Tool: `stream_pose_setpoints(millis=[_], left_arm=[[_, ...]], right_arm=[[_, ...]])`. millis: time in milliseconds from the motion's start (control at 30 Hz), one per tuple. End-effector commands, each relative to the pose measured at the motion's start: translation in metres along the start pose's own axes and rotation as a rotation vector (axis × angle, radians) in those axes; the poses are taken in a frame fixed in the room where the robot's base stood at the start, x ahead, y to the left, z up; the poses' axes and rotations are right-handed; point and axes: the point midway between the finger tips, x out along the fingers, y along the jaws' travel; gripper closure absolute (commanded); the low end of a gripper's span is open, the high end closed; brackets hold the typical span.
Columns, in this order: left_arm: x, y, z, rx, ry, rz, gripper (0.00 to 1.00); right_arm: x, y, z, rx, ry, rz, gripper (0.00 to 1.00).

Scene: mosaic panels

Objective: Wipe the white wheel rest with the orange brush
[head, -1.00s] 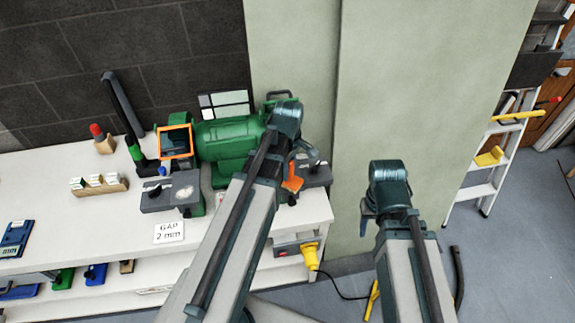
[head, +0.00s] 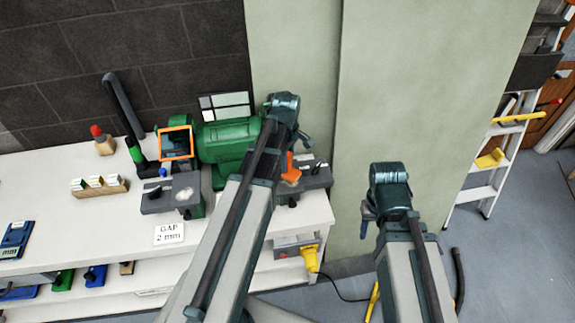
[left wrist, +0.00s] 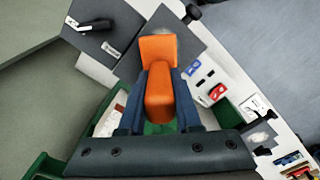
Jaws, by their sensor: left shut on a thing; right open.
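The orange brush (head: 291,169) is held in my left gripper (left wrist: 160,95), whose blue fingers close on both sides of it in the left wrist view. The brush (left wrist: 157,88) has its wide end over a dark grey rest plate (left wrist: 207,62) with a pale dusty patch beside that end. I cannot tell whether it touches the plate. In the head view this rest (head: 318,180) is at the right end of the green grinder, partly hidden by my left arm. My right gripper (head: 368,218) is open and empty, right of the bench.
The green grinder (head: 228,143) stands on the white bench (head: 105,220). Another grey rest (head: 158,201) with a pale patch is at its left, behind a "GAP 2 mm" card (head: 169,234). A yellow plug (head: 310,258) is by the bench's right end. A plain wall (head: 420,100) rises behind.

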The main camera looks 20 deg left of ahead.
Motion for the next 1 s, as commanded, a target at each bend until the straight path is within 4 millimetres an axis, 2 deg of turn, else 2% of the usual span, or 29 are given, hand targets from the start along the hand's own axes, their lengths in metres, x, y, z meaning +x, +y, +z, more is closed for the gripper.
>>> stream_pose_setpoints(millis=[367, 833, 1000], left_arm=[[0.003, 0.003, 0.006, 0.001, 0.0, 0.0, 1.0], [0.001, -0.022, 0.029, 0.002, -0.001, 0.0, 1.0], [0.001, -0.025, 0.034, 0.001, 0.0, 0.0, 1.0]], right_arm=[[0.003, 0.0, 0.0, 0.0, 0.0, 0.0, 0.5], [0.001, 0.0, 0.0, 0.0, 0.0, 0.0, 0.5], [0.001, 0.0, 0.0, 0.0, 0.0, 0.0, 0.5]])
